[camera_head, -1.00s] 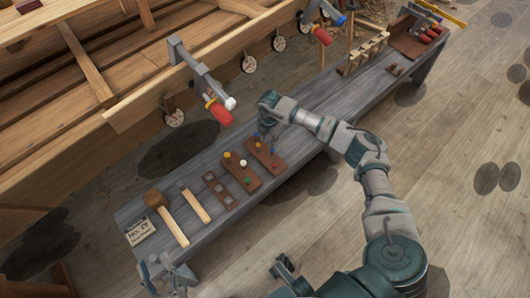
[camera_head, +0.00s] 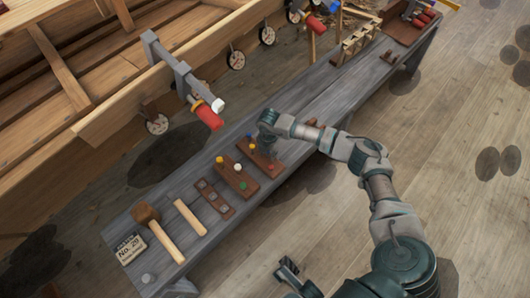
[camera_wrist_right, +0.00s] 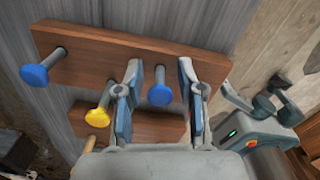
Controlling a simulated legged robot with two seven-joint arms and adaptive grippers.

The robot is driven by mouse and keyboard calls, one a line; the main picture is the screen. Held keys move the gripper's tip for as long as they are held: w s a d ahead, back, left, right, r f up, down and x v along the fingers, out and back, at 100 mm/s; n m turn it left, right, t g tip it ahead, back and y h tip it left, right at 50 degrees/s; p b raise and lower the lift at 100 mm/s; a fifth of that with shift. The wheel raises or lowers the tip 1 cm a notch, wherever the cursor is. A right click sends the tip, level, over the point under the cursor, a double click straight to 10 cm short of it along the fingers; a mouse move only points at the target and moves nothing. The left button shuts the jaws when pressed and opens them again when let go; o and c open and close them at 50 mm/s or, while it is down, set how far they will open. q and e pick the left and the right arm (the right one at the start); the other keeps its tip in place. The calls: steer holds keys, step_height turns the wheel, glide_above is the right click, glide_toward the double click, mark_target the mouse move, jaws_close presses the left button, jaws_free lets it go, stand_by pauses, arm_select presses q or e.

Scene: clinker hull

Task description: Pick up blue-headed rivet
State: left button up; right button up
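A brown rivet block (camera_head: 266,165) lies on the grey bench and also fills the upper right wrist view (camera_wrist_right: 90,58). In that view one blue-headed rivet (camera_wrist_right: 160,95) stands between the two fingers of my right gripper (camera_wrist_right: 160,100), with a gap on both sides. A second blue-headed rivet (camera_wrist_right: 35,75) stands toward the block's left end. A yellow-headed rivet (camera_wrist_right: 97,117) is just left of the left finger. In the head view my right gripper (camera_head: 264,138) is over the block and hides part of it. My left gripper (camera_head: 288,271) is empty near the bottom edge, its fingers apart.
A second block (camera_head: 238,180) with yellow, white and green heads lies beside the first. A dark tray (camera_head: 214,198), a pale wooden piece (camera_head: 190,217) and a mallet (camera_head: 158,232) follow along the bench. A red-handled clamp (camera_head: 190,85) hangs on the hull's edge.

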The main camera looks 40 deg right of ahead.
steer(key=shift+d, duration=0.4)
steer(key=shift+c, duration=0.9)
steer(key=c, duration=0.4)
steer(key=shift+a+r, duration=0.3)
steer(key=shift+a, duration=0.5)
jaws_close()
